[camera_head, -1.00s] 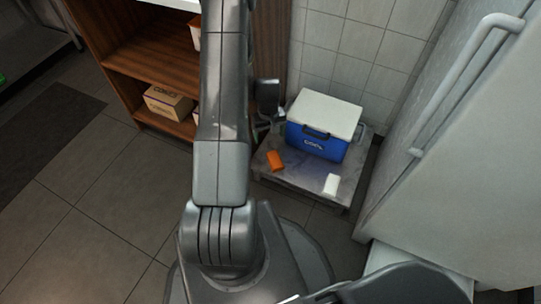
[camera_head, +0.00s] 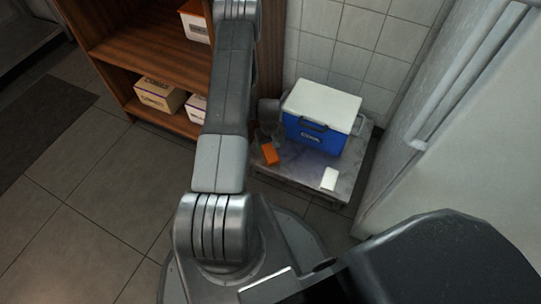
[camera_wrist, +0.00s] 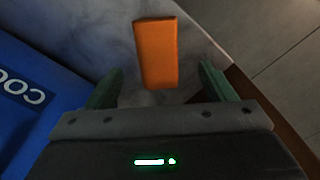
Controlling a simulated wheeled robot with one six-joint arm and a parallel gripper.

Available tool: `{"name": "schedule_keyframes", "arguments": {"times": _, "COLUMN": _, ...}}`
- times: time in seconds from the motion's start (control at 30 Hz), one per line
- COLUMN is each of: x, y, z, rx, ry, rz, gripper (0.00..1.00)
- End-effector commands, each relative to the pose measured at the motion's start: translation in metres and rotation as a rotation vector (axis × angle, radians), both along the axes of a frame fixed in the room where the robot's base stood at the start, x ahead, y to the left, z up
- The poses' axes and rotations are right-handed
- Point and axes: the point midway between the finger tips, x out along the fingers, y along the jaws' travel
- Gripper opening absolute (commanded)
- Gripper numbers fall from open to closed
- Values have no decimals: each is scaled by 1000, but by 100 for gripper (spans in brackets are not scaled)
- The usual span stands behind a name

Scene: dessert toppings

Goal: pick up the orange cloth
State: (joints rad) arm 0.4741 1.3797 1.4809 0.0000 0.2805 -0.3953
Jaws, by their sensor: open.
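The orange cloth (camera_head: 270,154) is a small folded block lying on the left part of a low grey stone-topped stand (camera_head: 296,165). In the wrist view the cloth (camera_wrist: 156,54) lies ahead of my gripper, between the lines of its two fingers. My gripper (camera_wrist: 158,84) is open and empty, with green fingers apart on either side of the cloth's near end. I cannot tell how high the fingers are above the stand. In the head view my gripper is mostly hidden behind my arm, close to the cloth's far left side.
A blue cooler (camera_head: 312,135) with a white lid stands on the stand; it is close on the left in the wrist view (camera_wrist: 28,100). A white folded cloth (camera_head: 330,179) lies at the stand's front right. A wooden shelf (camera_head: 150,55) with boxes stands left, a fridge (camera_head: 440,150) right.

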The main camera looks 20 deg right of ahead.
Motion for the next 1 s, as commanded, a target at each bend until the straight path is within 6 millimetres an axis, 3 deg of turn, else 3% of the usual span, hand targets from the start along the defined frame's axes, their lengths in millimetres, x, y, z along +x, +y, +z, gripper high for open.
{"name": "schedule_keyframes", "arguments": {"times": 0.37, "x": 2, "y": -3, "z": -49, "rx": 0, "ry": 1, "rz": 0, "gripper": 76}}
{"name": "schedule_keyframes", "arguments": {"times": 0.63, "x": 2, "y": -3, "z": -51, "rx": 0, "ry": 0, "rz": 0, "gripper": 76}}
{"name": "schedule_keyframes", "arguments": {"times": 0.87, "x": 2, "y": -3, "z": -51, "rx": 0, "ry": 0, "rz": 0, "gripper": 31}}
{"name": "schedule_keyframes", "arguments": {"times": 1.0, "x": 2, "y": -3, "z": -50, "rx": 0, "ry": 0, "rz": 0, "gripper": 24}}
